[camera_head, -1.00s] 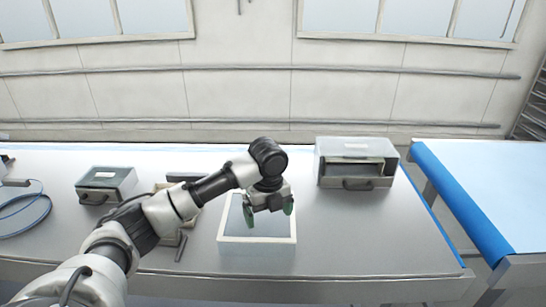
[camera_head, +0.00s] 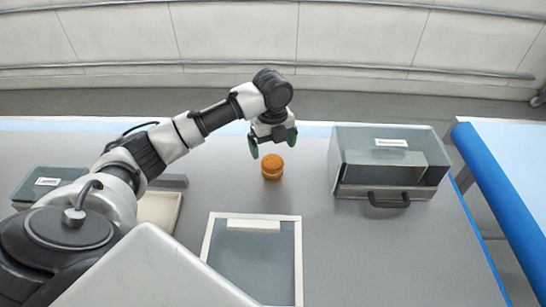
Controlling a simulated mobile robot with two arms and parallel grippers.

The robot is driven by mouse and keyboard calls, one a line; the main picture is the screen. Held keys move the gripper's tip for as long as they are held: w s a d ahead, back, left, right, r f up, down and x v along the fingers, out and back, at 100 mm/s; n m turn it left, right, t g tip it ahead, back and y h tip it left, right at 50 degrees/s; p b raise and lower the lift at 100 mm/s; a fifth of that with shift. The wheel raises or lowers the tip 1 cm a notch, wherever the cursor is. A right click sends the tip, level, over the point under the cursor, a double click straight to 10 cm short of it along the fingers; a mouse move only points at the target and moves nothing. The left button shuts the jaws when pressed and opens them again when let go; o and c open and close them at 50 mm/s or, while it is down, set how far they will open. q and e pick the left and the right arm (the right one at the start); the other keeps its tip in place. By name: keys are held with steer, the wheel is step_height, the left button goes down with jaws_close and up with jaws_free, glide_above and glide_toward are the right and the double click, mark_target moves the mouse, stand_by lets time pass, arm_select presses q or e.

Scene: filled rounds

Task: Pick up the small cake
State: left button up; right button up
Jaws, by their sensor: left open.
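The small cake (camera_head: 272,167) is a round orange-brown piece standing on the grey table, behind the white-framed tray. My left gripper (camera_head: 273,147) is open and empty, with its green-tipped fingers just behind and above the cake in the picture. How far the fingertips are from the cake is hard to tell. My right gripper does not show.
A white-framed tray (camera_head: 297,255) lies in front of the cake. A glass-sided box with a drawer handle (camera_head: 350,160) stands to the right. A smaller box (camera_head: 30,187) is at the left, partly behind my arm. A blue-edged table (camera_head: 490,180) stands at far right.

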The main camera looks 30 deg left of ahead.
mark_target(273, 162)
arm_select(q)
steer(key=f, duration=0.3)
steer(key=shift+s+d, duration=0.15)
steer(key=shift+s, duration=0.15)
steer(key=f+p, duration=0.2)
steer(key=f, duration=0.3)
steer(key=shift+w+p, duration=0.3)
steer(key=shift+p, duration=0.1)
steer(key=shift+f, duration=0.4)
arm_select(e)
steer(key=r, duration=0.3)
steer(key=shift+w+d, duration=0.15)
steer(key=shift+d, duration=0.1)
arm_select(q)
steer(key=shift+c, duration=0.4)
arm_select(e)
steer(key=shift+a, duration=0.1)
arm_select(q)
steer(key=c, duration=0.7)
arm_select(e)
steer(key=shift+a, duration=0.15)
